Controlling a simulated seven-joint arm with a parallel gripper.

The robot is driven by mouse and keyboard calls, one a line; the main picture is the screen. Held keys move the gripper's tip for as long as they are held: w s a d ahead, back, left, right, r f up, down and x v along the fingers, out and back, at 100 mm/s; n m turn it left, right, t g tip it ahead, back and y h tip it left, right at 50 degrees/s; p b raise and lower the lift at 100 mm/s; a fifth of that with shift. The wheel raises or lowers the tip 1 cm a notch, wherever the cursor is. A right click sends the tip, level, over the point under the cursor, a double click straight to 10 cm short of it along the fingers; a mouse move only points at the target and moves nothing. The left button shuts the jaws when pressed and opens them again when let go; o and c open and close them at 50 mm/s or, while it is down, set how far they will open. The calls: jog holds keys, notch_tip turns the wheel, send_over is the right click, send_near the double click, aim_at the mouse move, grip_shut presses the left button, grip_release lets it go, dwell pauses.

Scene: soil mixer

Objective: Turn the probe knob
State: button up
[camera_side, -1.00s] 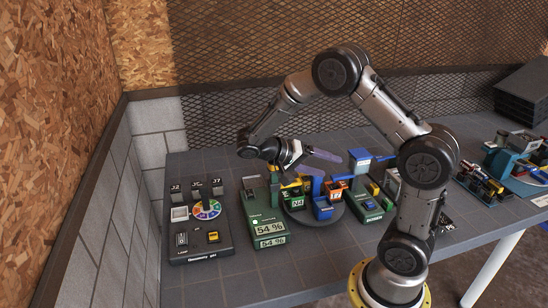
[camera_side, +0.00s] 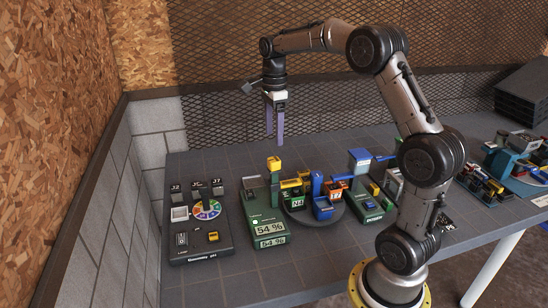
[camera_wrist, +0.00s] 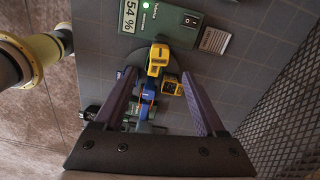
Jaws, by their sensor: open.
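My gripper (camera_side: 274,138) hangs with its two purple fingers pointing down, open and empty. In the side view it is above a yellow block (camera_side: 274,162) on top of a green post, with a gap below the fingertips. In the wrist view the yellow block (camera_wrist: 157,60) shows between and just beyond the fingertips (camera_wrist: 158,75). The green station (camera_side: 268,228) has a display reading 54 %, also visible in the wrist view (camera_wrist: 130,15). I cannot tell for certain which part is the probe knob.
A round grey turntable (camera_side: 318,219) carries green, blue and orange bins. A dark panel (camera_side: 203,241) with a coloured dial (camera_side: 207,209) stands at the left. Another green station (camera_side: 372,210) stands right of the turntable. A mesh fence (camera_side: 320,110) runs behind the table.

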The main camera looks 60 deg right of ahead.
aim_at(274, 159)
notch_tip(274, 159, down, 9)
jog(key=shift+r, duration=0.15)
jog(key=shift+c, duration=0.3)
grip_shut()
